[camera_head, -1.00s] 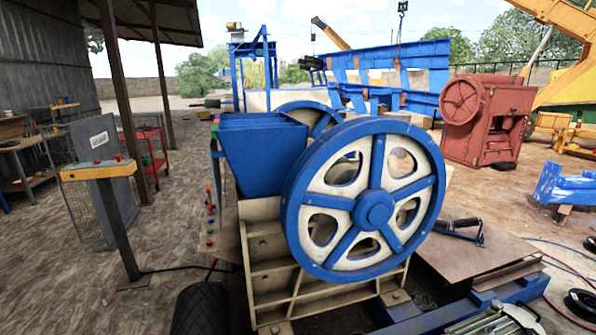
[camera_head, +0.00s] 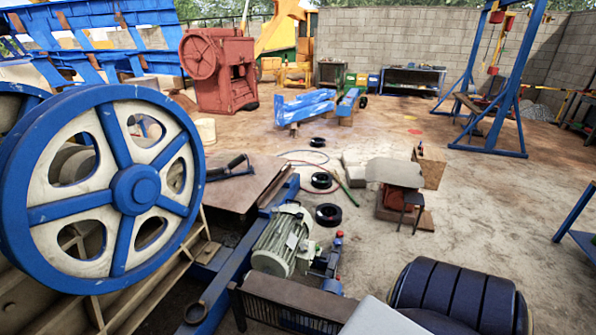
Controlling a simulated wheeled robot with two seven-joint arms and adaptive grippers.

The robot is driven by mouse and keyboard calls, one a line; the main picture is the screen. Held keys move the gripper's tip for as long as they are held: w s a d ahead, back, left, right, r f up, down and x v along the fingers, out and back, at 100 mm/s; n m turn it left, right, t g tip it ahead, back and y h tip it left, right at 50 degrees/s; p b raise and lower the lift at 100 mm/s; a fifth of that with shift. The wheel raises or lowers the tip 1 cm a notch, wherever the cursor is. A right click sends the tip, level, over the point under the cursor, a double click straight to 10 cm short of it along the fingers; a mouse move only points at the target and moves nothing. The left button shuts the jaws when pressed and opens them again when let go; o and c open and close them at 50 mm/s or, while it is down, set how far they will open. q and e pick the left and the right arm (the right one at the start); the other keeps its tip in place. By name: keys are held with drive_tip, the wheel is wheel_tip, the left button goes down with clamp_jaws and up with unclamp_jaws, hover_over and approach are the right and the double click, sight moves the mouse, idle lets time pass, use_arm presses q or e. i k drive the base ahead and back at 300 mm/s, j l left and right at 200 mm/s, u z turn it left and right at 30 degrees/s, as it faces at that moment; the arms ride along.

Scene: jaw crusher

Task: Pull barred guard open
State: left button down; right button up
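A brown slatted panel (camera_head: 290,305) stands at the bottom centre, in front of the green motor (camera_head: 283,240). It may be the barred guard, but I cannot tell for sure. Its lower part is cut off by the picture edge, and I cannot see a handle or hinge. The crusher's large blue and white flywheel (camera_head: 135,190) fills the left side. Neither of my grippers is in view.
A blue beam (camera_head: 235,265) runs beside the motor. Hoses and black coils (camera_head: 328,214) lie on the ground beyond. A blue gantry frame (camera_head: 520,105) stands at the back right.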

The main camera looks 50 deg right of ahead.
sight(333, 308)
drive_tip(key=z, duration=1.55)
drive_tip(key=l, duration=0.45)
